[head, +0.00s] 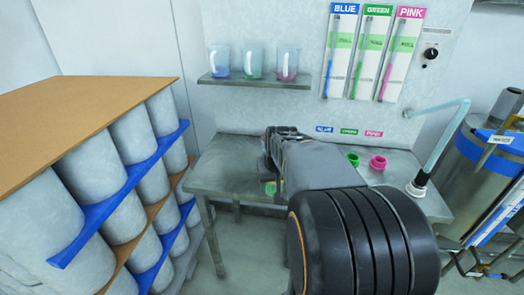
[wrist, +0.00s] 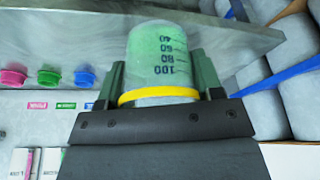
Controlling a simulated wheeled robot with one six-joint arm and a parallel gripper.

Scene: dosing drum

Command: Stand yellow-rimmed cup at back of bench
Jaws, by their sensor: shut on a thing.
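The yellow-rimmed cup (wrist: 160,65) is clear with dark volume marks and a green tint inside. In the wrist view it sits between the two fingers of my gripper (wrist: 158,82), which is shut on it close to its yellow rim. The wrist picture appears upside down, and I cannot tell the cup's exact tilt. In the head view my arm and gripper (head: 270,150) hide most of the cup; a green patch shows below the gripper near the front of the metal bench (head: 222,165). Whether the cup touches the bench is unclear.
Green (head: 353,159) and pink (head: 377,163) pots stand at the bench's back right, under colour labels. A wall shelf (head: 255,83) holds three tinted cups. A pipe (head: 440,150) and a steel drum (head: 480,165) are right; racked drums (head: 125,218) are left. The bench's left part looks clear.

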